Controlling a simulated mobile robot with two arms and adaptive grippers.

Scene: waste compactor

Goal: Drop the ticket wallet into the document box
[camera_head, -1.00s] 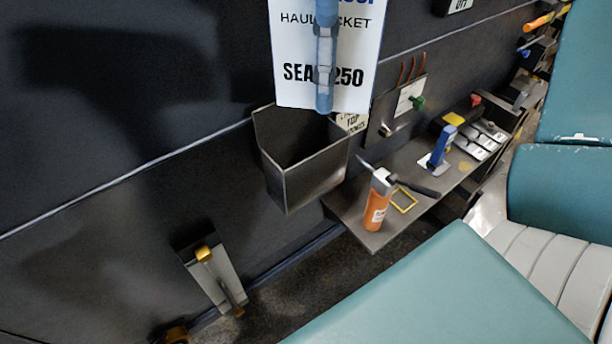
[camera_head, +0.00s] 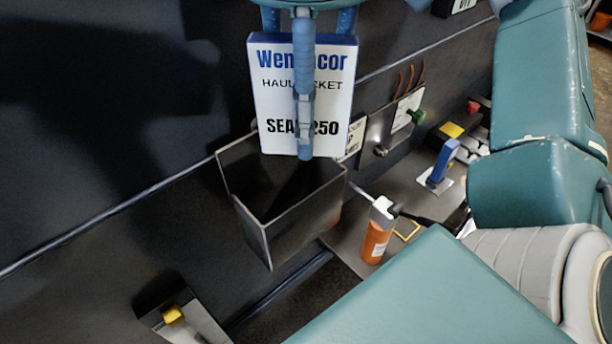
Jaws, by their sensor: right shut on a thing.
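The ticket wallet (camera_head: 272,105) is a white, upright, card-like pack with blue and black print. My right gripper (camera_head: 304,125) comes down from the top edge and is shut on it. One blue finger lies down the wallet's front, and the fingers behind are mostly hidden. The document box (camera_head: 298,231) is a dark grey, open-topped bin on the dark wall. The wallet's lower edge overlaps the back of the box's opening in the picture. I cannot tell whether it is inside the rim or above it. My left gripper is not in view.
A shelf (camera_head: 347,237) right of the box bears an orange bottle (camera_head: 375,243), a yellow frame (camera_head: 407,230) and a blue-handled tool (camera_head: 441,164). A panel with a green knob (camera_head: 417,117) is on the wall. A yellow-knobbed fitting (camera_head: 173,315) sits lower left.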

